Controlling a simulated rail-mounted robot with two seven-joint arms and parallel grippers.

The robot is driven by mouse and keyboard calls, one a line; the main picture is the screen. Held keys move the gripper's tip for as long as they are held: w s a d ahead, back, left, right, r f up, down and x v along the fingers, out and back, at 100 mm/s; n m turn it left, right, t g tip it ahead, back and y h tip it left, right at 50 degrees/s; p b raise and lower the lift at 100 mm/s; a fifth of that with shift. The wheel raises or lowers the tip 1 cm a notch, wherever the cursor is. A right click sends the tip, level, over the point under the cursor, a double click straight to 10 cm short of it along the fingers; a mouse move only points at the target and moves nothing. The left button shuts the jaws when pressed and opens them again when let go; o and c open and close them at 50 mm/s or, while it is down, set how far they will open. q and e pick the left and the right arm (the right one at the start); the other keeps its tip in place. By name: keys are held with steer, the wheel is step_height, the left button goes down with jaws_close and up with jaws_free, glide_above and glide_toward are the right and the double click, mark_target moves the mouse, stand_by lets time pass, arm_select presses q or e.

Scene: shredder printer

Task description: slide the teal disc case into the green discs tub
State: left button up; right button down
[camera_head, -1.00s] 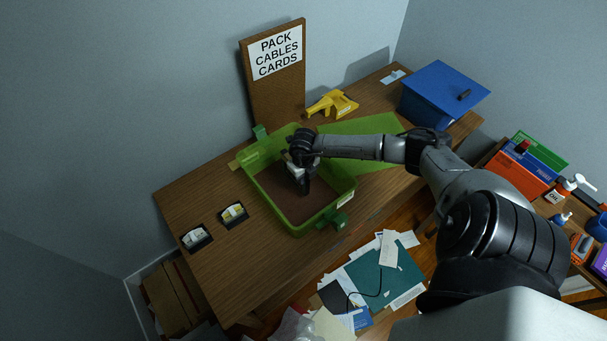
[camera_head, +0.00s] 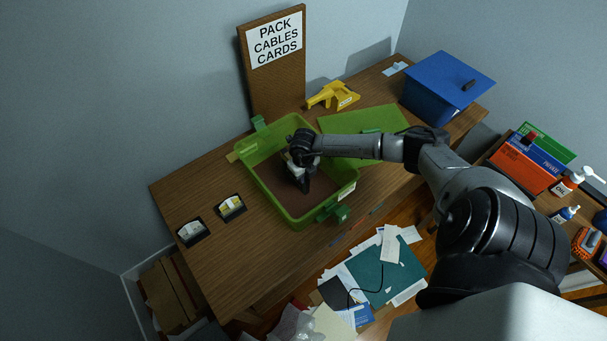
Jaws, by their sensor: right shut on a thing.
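The green tub (camera_head: 293,219) stands open on the wooden table, with a brown bottom and green clips at its ends. My right gripper (camera_head: 304,185) points down inside its opening, over the brown bottom. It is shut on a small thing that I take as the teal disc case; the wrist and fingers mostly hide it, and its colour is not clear. I cannot tell whether it touches the bottom. My left gripper is not in view.
A green lid (camera_head: 341,121) lies right of the tub. A yellow tool (camera_head: 334,95), a blue lidded tub (camera_head: 429,103) and a sign board (camera_head: 276,85) stand behind. Two small card trays (camera_head: 193,233) (camera_head: 231,208) sit left. Papers (camera_head: 387,243) litter the floor.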

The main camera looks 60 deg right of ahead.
steer(key=c, duration=0.9)
jaws_free()
step_height(320, 180, up, 5)
steer(key=p, duration=0.4)
steer(key=shift+f, duration=0.1)
step_height(320, 180, up, 3)
steer(key=p, duration=0.2)
steer(key=shift+p, duration=0.4)
